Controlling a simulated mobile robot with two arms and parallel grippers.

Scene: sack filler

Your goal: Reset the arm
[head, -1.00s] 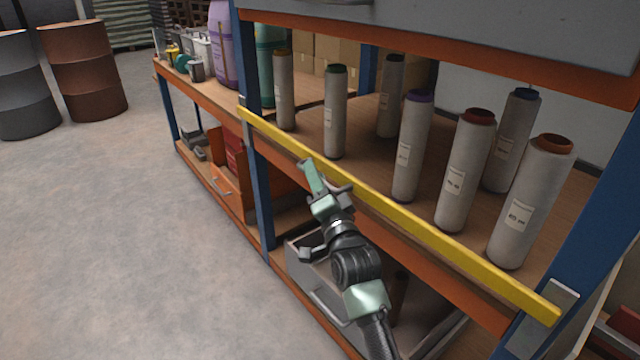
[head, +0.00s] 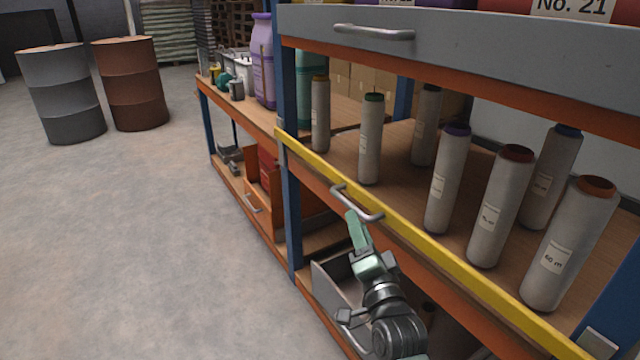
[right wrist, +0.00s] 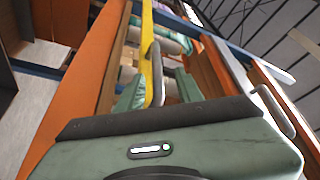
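My right gripper (head: 362,228) is in front of the shelf, just below and in front of the metal handle (head: 357,203) on the yellow bar (head: 410,222). The bar runs slantwise along the shelf's front. In the right wrist view the green fingers of my right gripper (right wrist: 158,92) stand apart, with the handle (right wrist: 155,72) seen between them and the yellow bar (right wrist: 147,45) beyond. The fingers look open and empty. Whether they touch the handle is hard to tell. My left gripper is out of view.
Several grey rolls with coloured caps, one with an orange cap (head: 568,245), stand behind the bar. A grey drawer (head: 480,55) is above. A grey bin (head: 335,300) is on the lower shelf. Two drums, one grey (head: 62,95) and one rust-brown (head: 130,85), stand on open floor at left.

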